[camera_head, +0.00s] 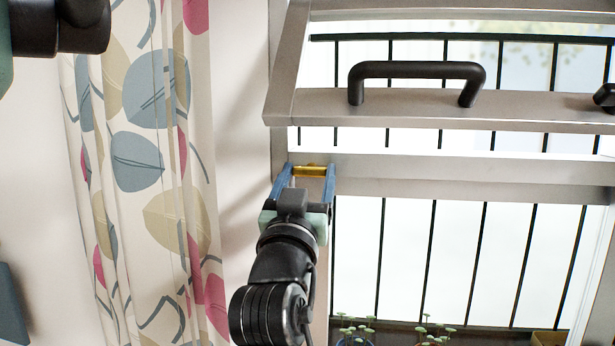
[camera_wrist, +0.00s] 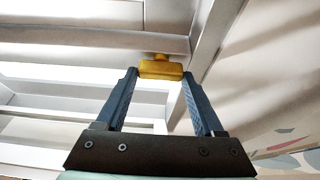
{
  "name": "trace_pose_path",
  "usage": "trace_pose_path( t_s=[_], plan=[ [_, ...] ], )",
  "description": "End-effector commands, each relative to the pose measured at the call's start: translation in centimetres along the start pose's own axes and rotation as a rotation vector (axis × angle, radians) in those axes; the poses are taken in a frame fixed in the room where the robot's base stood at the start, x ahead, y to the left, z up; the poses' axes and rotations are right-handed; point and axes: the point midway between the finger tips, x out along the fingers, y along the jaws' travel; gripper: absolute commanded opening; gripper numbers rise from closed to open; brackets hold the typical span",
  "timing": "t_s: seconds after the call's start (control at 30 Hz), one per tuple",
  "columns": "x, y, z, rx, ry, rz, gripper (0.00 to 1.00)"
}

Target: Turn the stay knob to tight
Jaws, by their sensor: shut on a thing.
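The stay knob (camera_wrist: 161,70) is a small yellow-gold bar at the corner of the window frame. It also shows in the head view (camera_head: 309,171) at the left side of the window, below the raised sash. My gripper (camera_wrist: 160,76) has its two blue fingers on either side of the knob, closed on its two ends. In the head view my gripper (camera_head: 308,178) reaches up to it from below. The sash (camera_head: 440,108) is tilted out and has a black bar handle (camera_head: 418,69). The stay behind the knob is mostly hidden.
A patterned curtain (camera_head: 150,170) hangs close on the left of my arm. A dark part (camera_head: 604,97) sits at the sash's right end. Small potted plants (camera_head: 356,332) stand at the bottom of the window. Black vertical bars (camera_head: 430,255) cross the opening outside.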

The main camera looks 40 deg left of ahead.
Motion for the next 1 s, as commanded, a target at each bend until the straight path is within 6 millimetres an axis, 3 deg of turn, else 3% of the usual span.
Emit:
trace_pose_path(
  t_s=[0.37, 1.0],
  plan=[
    [0.03, 0.21, 0.02, -0.111, -0.002, -0.043, 0.14],
    [-0.01, 0.41, 0.11, -0.650, -0.002, -0.266, 0.14]
  ],
)
